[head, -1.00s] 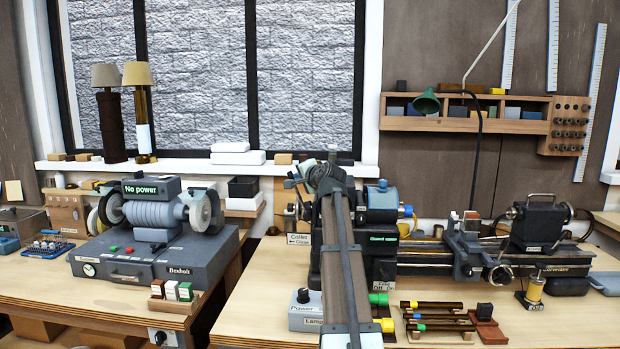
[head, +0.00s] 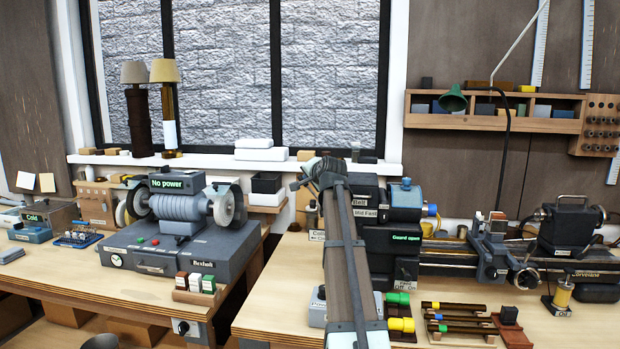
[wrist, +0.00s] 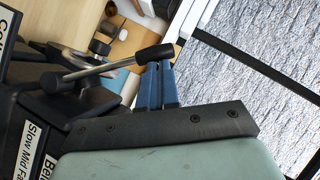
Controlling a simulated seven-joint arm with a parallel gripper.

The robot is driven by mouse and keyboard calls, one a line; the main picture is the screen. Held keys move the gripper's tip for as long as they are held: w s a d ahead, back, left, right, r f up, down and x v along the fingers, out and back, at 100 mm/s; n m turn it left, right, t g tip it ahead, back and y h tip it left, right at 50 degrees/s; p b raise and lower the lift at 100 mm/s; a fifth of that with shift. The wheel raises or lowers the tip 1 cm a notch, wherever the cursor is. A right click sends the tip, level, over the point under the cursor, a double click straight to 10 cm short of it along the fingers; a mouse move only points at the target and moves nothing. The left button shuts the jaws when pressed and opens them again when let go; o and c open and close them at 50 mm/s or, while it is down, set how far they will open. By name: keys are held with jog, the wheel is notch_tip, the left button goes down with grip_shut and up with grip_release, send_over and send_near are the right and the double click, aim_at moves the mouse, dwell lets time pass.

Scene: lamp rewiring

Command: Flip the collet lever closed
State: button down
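The collet lever (wrist: 110,66) shows in the wrist view as a thin metal rod with a black grip at its right end. It runs from a dark pivot at the left, rising to the right. My gripper (wrist: 160,68) has two blue fingers side by side with hardly any gap. Their tips are right at the black grip, which crosses the picture at their ends; I cannot tell whether they touch it. In the head view my arm covers the lever; the Collet label (head: 316,235) beside it is partly hidden.
The lathe (head: 480,250) stands on the right bench, its display reading "Guard open". The bench grinder (head: 180,235) is on the left bench. A lamp switch box (head: 317,308) and a rack of rods (head: 460,318) lie near my arm. The window is behind.

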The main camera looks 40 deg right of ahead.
jog(key=shift+w+a+f, duration=0.15)
jog(key=shift+a, duration=0.05)
jog(key=s+a+r, duration=0.1)
jog(key=s+r, duration=0.5)
jog(key=s, duration=0.6)
jog(key=shift+r, duration=0.2)
dwell(0.3)
